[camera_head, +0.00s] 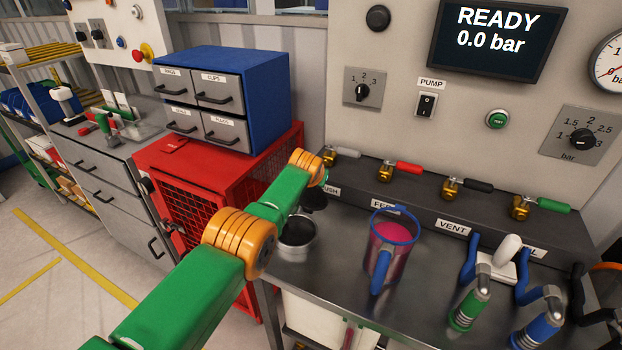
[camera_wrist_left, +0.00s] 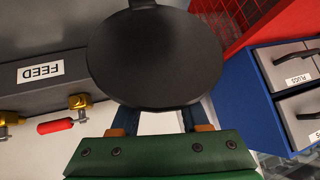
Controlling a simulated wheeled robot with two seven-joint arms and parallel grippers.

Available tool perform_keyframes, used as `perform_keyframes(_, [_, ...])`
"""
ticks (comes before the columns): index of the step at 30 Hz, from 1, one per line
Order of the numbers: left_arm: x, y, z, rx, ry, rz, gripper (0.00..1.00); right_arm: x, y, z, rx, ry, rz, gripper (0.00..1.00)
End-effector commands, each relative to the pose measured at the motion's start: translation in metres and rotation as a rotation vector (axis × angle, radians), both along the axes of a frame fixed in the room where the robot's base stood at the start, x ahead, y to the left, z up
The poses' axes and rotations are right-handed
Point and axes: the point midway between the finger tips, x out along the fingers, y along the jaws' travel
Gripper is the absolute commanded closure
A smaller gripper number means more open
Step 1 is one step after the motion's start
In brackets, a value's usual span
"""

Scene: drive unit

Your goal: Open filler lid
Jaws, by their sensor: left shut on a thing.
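The filler (camera_head: 297,238) is a round metal neck with a dark opening at the left end of the steel bench. Its black lid (camera_head: 314,200) is raised at the back of the neck, tilted up, and the opening shows. In the left wrist view the round black lid (camera_wrist_left: 155,55) fills the upper middle, in front of my left gripper (camera_wrist_left: 160,118). The gripper's fingers run behind the lid, so their tips and the exact contact are hidden. It is shut on the lid. In the head view my green and orange left arm reaches over the bench's left end. My right gripper is not in view.
A jug with pink liquid (camera_head: 390,240) stands right of the filler. Several valves with coloured handles line the ledge behind, including a red one (camera_head: 409,168). A red cage cabinet (camera_head: 215,185) with a blue drawer box (camera_head: 262,100) stands left. Hose couplings (camera_head: 470,308) stand at the right.

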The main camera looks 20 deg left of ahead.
Motion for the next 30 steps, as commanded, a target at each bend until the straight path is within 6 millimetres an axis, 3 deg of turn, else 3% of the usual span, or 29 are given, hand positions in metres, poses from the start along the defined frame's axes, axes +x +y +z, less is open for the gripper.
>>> perform_keyframes(17, [0.0027,-0.0003,0.0052,-0.003,-0.017,0.000,1.00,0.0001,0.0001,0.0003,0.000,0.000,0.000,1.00])
perform_keyframes(18, [0.0026,-0.0003,0.0052,-0.003,-0.017,0.000,0.52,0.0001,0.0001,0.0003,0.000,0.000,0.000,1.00])
perform_keyframes(21, [0.0023,-0.0003,0.0042,-0.001,-0.014,-0.001,0.27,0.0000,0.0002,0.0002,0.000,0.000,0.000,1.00])
perform_keyframes(30, [0.0009,-0.0001,0.0026,0.000,-0.006,0.000,0.27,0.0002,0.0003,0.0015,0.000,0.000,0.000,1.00])
